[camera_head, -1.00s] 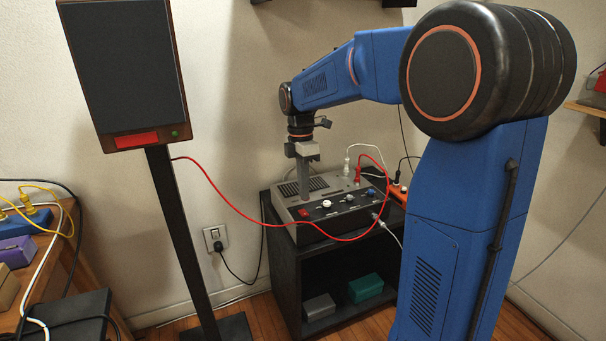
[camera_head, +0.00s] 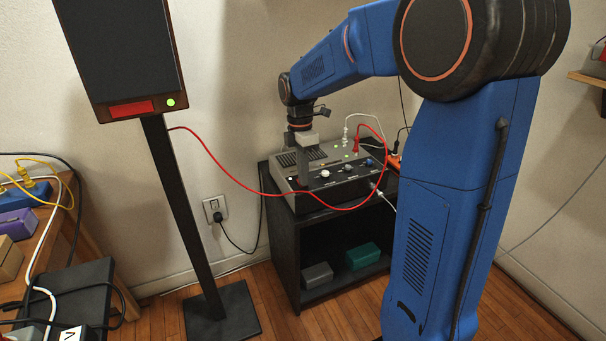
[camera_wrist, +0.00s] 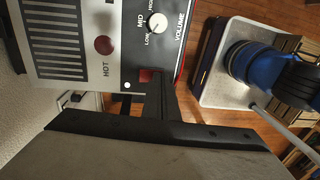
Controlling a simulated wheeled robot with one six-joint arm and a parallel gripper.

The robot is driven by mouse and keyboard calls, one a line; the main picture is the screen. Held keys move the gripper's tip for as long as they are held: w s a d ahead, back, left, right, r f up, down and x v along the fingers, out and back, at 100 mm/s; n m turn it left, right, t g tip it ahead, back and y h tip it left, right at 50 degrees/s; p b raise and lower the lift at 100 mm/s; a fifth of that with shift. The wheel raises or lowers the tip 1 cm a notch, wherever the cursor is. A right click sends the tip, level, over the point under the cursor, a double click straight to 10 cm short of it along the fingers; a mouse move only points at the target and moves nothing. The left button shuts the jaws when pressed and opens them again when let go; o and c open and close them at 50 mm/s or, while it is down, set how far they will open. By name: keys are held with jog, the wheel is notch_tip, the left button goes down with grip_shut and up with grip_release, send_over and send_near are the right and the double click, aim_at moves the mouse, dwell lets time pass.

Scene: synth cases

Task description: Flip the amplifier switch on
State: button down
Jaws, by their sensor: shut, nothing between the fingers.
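The amplifier (camera_head: 345,186) is a grey box with a black front panel on a dark shelf. Its switch (camera_wrist: 146,75) shows as a small red patch in the wrist view, mostly covered by my fingers; in the head view my gripper hides it. My gripper (camera_head: 303,183) points down at the left end of the front panel. In the wrist view my gripper (camera_wrist: 156,98) is shut and empty, its tips at the switch. I cannot tell whether they touch. A small white dot (camera_wrist: 127,85) is bright beside the switch. Small green lights show on the amplifier's top.
A speaker (camera_head: 118,52) on a black stand is at left, its green lamp (camera_head: 171,102) bright. A red cable (camera_head: 225,181) runs from it to the amplifier and loops before the front panel. A white knob (camera_wrist: 155,23) is near the switch. A wall socket (camera_head: 215,209) is behind.

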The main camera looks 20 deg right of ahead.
jog(key=shift+w, duration=0.2)
jog(key=shift+w+r, duration=0.15)
jog(key=shift+w, duration=0.45)
jog(key=shift+r, duration=0.3)
notch_tip(320, 180, up, 13)
jog(key=w, duration=0.1)
jog(key=shift+w+r, duration=0.15)
jog(key=shift+w, duration=0.2)
jog(key=shift+s, duration=0.7)
